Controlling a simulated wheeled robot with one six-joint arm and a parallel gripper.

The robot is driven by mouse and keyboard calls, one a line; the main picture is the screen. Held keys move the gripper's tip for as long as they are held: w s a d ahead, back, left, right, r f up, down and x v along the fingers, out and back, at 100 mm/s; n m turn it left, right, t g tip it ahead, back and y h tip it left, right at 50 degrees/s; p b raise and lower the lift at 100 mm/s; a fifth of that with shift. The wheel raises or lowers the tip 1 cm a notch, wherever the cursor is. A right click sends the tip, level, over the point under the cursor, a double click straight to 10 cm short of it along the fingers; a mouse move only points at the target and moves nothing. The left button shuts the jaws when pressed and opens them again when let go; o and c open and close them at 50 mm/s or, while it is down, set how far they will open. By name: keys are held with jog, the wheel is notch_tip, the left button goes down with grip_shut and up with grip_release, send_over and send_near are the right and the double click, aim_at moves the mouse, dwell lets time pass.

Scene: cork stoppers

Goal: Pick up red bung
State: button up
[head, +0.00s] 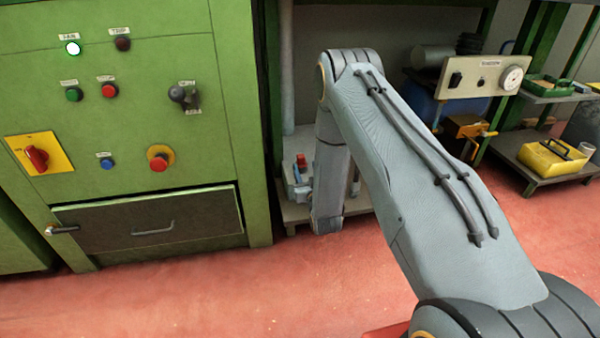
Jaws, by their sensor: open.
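A small red piece (301,160) sits on top of a blue-grey fitting (298,188), just left of my lower arm link. It may be the red bung, but it is too small to be sure. My arm rises from the bottom right, bends at the top middle and hangs down beside the fitting. My gripper's fingers cannot be made out; the end of the arm is hidden or turned away. Part of the space behind the link is covered by it.
A green control cabinet (225,120) with buttons, a red rotary switch (37,156) and a drawer (150,228) fills the left. A low shelf (294,214) stands beside it. At right are a gauge panel (483,77) and a yellow box (552,160). Red floor (200,300) in front is clear.

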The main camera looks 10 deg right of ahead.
aim_at(302, 161)
jog(key=shift+f, duration=0.55)
jog(key=shift+w+b, duration=0.25)
jog(key=shift+b, duration=0.1)
jog(key=shift+w+a+b, duration=0.1)
jog(key=shift+w+b, duration=2.3)
jog(key=shift+w, duration=1.25)
jog(key=c, duration=1.1)
